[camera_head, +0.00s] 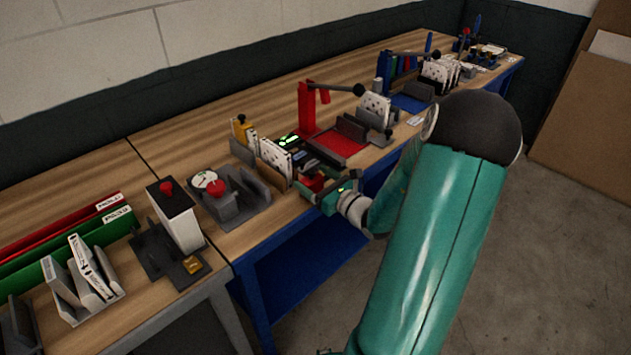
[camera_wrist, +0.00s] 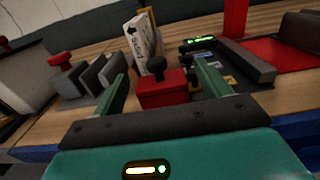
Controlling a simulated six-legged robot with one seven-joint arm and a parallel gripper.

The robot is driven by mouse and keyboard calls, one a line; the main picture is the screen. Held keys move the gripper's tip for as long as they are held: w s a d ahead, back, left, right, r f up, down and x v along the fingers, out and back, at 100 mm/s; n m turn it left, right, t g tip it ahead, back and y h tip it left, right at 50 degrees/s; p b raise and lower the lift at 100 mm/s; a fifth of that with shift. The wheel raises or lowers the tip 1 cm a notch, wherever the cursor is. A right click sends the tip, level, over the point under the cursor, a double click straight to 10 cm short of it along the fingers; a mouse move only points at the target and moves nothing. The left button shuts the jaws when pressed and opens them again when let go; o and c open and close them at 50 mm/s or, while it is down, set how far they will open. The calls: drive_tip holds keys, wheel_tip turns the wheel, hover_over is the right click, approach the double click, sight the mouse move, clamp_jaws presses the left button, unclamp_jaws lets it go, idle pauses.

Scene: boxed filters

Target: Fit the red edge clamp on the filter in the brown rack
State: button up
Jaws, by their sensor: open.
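The red edge clamp, a red block with a black knob, stands on the wooden bench in the wrist view (camera_wrist: 161,91). It is partly hidden by my gripper in the head view (camera_head: 312,183). My gripper (camera_wrist: 162,80) is open, with one green finger on each side of the clamp; I cannot tell whether they touch it. It also shows at the bench's front edge in the head view (camera_head: 325,190). A white boxed filter (camera_head: 274,158) stands upright in the brown rack (camera_head: 266,172), just left of the clamp. The filter shows behind the clamp in the wrist view (camera_wrist: 140,45).
A grey holder (camera_head: 237,203) with a red-knobbed piece stands left of the brown rack. A dark device with a green display (camera_head: 288,140) sits behind the clamp. A red mat (camera_head: 337,143) and red post (camera_head: 307,108) are to the right. The floor in front is open.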

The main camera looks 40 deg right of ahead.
drive_tip(key=s, duration=1.2)
drive_tip(key=w+a+r+n+g+y, duration=0.15)
drive_tip(key=a+n+g+y, duration=0.35)
drive_tip(key=a+n, duration=0.55)
drive_tip(key=w+a+r+n+g+y, duration=0.1)
drive_tip(key=a+r+n+g+y, duration=0.25)
drive_tip(key=a+n+g, duration=0.75)
drive_tip(key=s+a+r+n+t+h, duration=0.3)
drive_tip(key=s+a+r+n+h, duration=0.4)
drive_tip(key=n, duration=0.7)
wheel_tip(320, 180, up, 3)
drive_tip(key=a+h, duration=0.2)
drive_tip(key=shift+a+f+t, duration=0.15)
drive_tip(key=shift+a+t, duration=0.15)
drive_tip(key=shift+s, duration=0.1)
drive_tip(key=c, duration=0.4)
